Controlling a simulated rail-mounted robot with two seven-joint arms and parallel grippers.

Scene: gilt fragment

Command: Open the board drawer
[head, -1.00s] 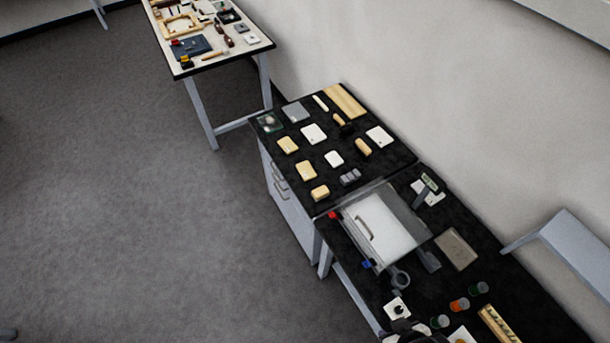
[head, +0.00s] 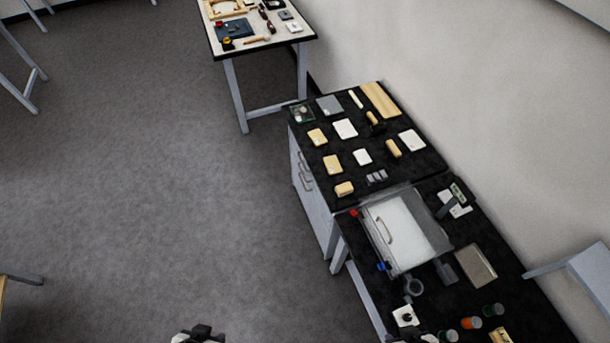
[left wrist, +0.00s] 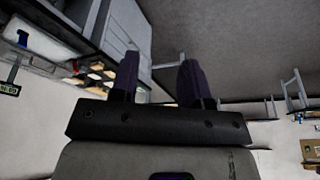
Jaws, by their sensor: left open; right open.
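A pale drawer cabinet (head: 312,200) stands under a black worktop, with several metal handles (head: 306,170) on its left face. Its drawers look shut, and I cannot tell which one is the board drawer. My left gripper (head: 200,335) barely shows at the bottom edge of the head view, over the floor and well apart from the cabinet. In the left wrist view its two dark fingers (left wrist: 158,72) are spread with nothing between them, and pale drawer fronts (left wrist: 122,38) show beyond. My right gripper (head: 420,338) is mostly cut off at the bottom edge, by the nearer bench.
The cabinet top (head: 385,170) holds several tan and white blocks. A clear-lidded box (head: 405,232) with a handle sits on the nearer bench, beside jars (head: 470,323). A cluttered table (head: 262,45) stands farther back. The floor (head: 180,190) left of the cabinet is open.

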